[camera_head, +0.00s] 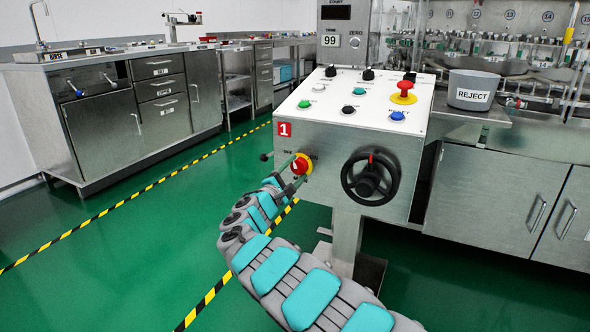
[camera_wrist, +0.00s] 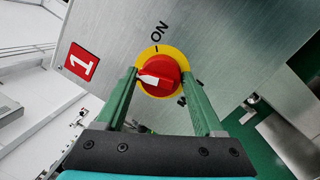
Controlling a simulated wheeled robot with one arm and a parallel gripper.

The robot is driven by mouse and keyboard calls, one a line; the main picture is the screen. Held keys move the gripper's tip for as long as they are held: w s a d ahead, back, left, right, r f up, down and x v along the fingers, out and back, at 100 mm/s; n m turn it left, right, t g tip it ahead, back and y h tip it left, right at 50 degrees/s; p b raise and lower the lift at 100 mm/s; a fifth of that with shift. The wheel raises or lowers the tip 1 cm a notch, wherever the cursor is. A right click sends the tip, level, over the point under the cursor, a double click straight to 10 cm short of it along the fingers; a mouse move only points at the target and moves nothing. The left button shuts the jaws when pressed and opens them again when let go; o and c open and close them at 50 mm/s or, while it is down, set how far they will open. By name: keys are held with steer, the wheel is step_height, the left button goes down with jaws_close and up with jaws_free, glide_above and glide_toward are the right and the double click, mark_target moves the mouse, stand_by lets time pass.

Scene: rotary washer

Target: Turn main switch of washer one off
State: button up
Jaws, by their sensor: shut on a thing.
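The main switch is a red round knob on a yellow ring, on the front of the grey control box marked with a red 1, in the head view (camera_head: 301,166). In the wrist view the knob (camera_wrist: 165,76) sits between the two green fingers of my gripper (camera_wrist: 164,84), one on each side. My gripper also shows in the head view (camera_head: 291,173), shut on the knob. The knob's white pointer points left in the wrist view, away from the ON mark at the top of the ring. The finger on the left may hide another mark.
A black handwheel (camera_head: 371,177) is right of the switch. The box's white top (camera_head: 330,112) carries several buttons and a red emergency stop (camera_head: 404,92). A grey REJECT bin (camera_head: 473,90) stands to the right. Green floor is open at the left.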

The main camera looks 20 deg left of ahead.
steer(key=n, duration=0.4)
steer(key=n+y+p, duration=0.1)
steer(key=n, duration=0.1)
steer(key=shift+d+f, duration=0.2)
steer(key=shift+f, duration=0.1)
steer(key=shift+d, duration=0.1)
steer(key=o, duration=1.3)
steer(key=shift+w+r, duration=0.1)
steer(key=shift+s+a+r+y, duration=0.1)
steer(key=shift+s+a+y, duration=0.15)
steer(key=shift+s, duration=0.2)
steer(key=s+f, duration=0.1)
steer(key=s, duration=0.5)
steer(key=shift+s+f+p, duration=0.2)
steer(key=shift+s+p, duration=0.15)
steer(key=shift+s, duration=0.05)
